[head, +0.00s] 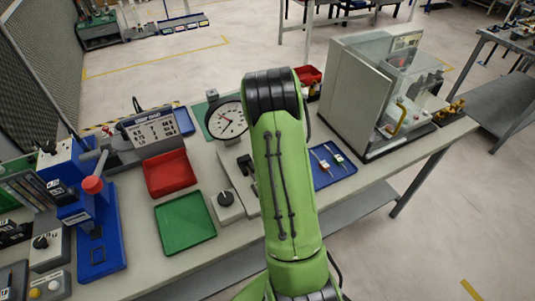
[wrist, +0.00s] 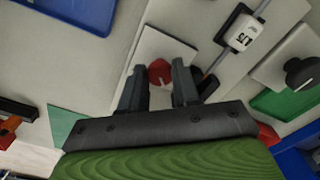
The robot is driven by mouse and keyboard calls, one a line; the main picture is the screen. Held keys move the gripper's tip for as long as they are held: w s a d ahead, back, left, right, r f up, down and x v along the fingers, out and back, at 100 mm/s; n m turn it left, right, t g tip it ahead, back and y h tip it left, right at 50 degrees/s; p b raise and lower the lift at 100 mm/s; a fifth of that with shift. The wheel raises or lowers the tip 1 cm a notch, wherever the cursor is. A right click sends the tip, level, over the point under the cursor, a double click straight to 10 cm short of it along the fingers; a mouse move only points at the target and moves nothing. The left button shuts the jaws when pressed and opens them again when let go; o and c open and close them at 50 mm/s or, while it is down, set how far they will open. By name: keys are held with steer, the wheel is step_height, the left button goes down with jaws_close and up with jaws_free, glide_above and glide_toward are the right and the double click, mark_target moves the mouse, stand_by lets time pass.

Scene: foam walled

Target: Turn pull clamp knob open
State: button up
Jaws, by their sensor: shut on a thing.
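The red knob (wrist: 160,72) has a white pointer line and sits on a pale plate (wrist: 168,45) in the wrist view. I take it to be the pull clamp knob. My gripper (wrist: 160,80) is over it, with one dark finger on each side, and is shut on it. The pointer line runs down and slightly right in the picture. In the head view my green arm hides both the gripper and the red knob. Part of a grey base plate (head: 232,172) shows just left of my arm.
A black knob on a grey box (head: 226,200) stands left of my arm, by a green tray (head: 185,222) and a red tray (head: 169,173). A dial gauge (head: 228,121) stands behind. A blue tray (head: 333,166) and a clear-fronted machine (head: 385,90) are at right.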

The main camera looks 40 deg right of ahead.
steer(key=shift+n, duration=0.3)
steer(key=o, duration=1.1)
steer(key=shift+c, duration=0.2)
step_height(320, 180, up, 16)
steer(key=p, duration=0.2)
steer(key=shift+f, duration=0.1)
